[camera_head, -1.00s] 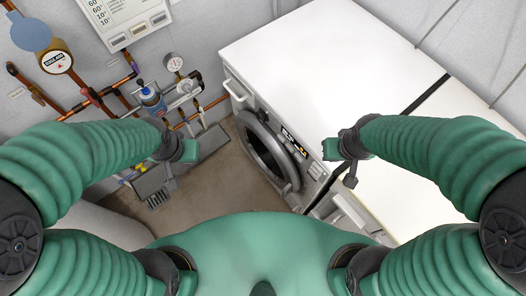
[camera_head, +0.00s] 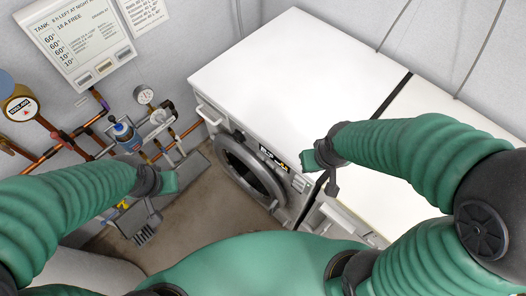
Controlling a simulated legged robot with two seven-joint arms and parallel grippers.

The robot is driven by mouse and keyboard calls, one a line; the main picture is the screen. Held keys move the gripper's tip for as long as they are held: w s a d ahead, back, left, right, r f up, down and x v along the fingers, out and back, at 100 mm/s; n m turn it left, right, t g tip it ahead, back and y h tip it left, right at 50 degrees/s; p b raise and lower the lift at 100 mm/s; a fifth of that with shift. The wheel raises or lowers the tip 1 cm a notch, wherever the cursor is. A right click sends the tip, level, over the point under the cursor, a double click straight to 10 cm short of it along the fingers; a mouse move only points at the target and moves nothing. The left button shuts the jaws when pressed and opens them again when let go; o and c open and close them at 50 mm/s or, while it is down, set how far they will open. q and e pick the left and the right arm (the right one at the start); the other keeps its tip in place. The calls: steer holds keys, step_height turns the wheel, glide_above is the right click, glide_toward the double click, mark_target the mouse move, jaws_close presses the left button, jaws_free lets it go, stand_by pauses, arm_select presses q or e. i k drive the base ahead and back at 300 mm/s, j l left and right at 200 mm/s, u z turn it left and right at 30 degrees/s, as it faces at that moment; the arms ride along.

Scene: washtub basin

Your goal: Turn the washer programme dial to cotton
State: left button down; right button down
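The white washer (camera_head: 262,80) stands at the centre, with a dark round door (camera_head: 248,168) on its front. A dark control strip with small coloured marks (camera_head: 273,158) sits above and right of the door. I cannot make out the dial or its setting at this size. My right gripper (camera_head: 308,160) hangs over the washer's front top edge, close to the control strip; I cannot tell whether it touches. My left gripper (camera_head: 170,182) is over the floor left of the washer, apart from it. Neither gripper's finger opening shows clearly.
A second white appliance (camera_head: 440,150) stands right of the washer across a dark gap. A notice board (camera_head: 75,45) hangs above. Brown floor (camera_head: 190,225) is clear before the washer.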

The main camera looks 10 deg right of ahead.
mark_target(238, 136)
steer(key=k+u, duration=0.15)
steer(key=u, duration=0.2)
steer(key=k+u, duration=0.1)
steer(key=u, duration=0.3)
steer(key=k+j+u, duration=0.1)
steer(key=u, duration=0.25)
